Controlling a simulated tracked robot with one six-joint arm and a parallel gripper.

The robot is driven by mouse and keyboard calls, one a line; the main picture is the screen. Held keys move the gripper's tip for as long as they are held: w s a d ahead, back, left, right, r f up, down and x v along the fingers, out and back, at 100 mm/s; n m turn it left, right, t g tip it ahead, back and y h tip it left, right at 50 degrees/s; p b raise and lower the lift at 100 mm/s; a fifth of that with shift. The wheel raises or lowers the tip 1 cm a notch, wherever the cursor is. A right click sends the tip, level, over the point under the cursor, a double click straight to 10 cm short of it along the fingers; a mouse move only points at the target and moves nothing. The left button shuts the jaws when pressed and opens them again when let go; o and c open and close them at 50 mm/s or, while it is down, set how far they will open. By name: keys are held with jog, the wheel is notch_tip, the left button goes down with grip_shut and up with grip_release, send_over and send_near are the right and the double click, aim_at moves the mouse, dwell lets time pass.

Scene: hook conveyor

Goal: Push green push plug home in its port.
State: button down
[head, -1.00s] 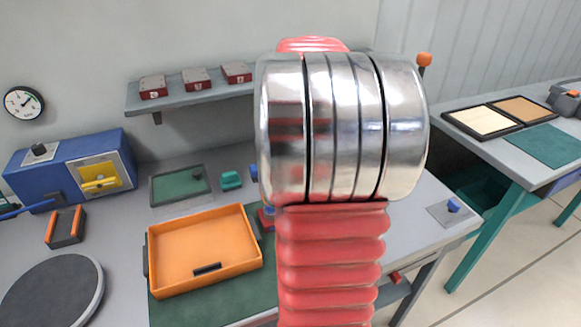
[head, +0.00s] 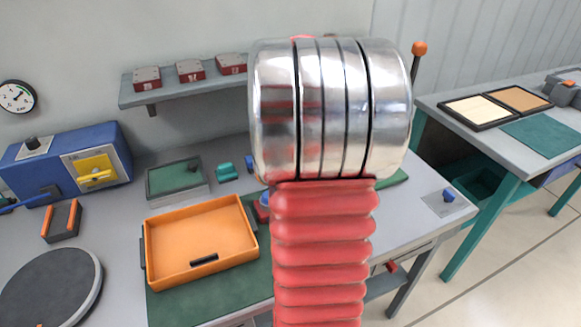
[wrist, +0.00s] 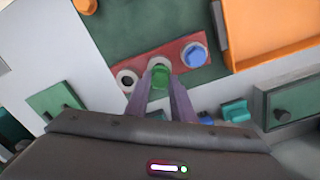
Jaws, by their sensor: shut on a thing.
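In the wrist view, my gripper (wrist: 160,82) has its two purple fingers closed on the green push plug (wrist: 160,71). The plug is over the middle of a red port block (wrist: 176,49). How deep it sits in its port cannot be told, as the fingers and plug cover the port. A blue plug (wrist: 194,55) sits at one end of the block, and a white-ringed dark hole (wrist: 126,80) is at the other end. In the head view, my arm hides the gripper and most of the block; only a red edge (head: 261,211) shows.
An orange tray (head: 200,240) stands beside the block on the green mat (head: 215,297). Behind are a green-topped box (head: 175,178) and a teal part (head: 227,172). A blue machine (head: 70,158) and a dark round plate (head: 48,290) stand at the left.

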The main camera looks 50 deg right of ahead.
jog(key=shift+f, duration=0.8)
jog(key=shift+s+f, duration=0.1)
jog(key=shift+f, duration=0.6)
dwell(2.0)
jog(key=c, duration=1.4)
grip_release()
jog(key=shift+c, duration=0.2)
jog(key=shift+r, duration=0.1)
notch_tip(320, 180, up, 14)
jog(key=shift+f, duration=0.2)
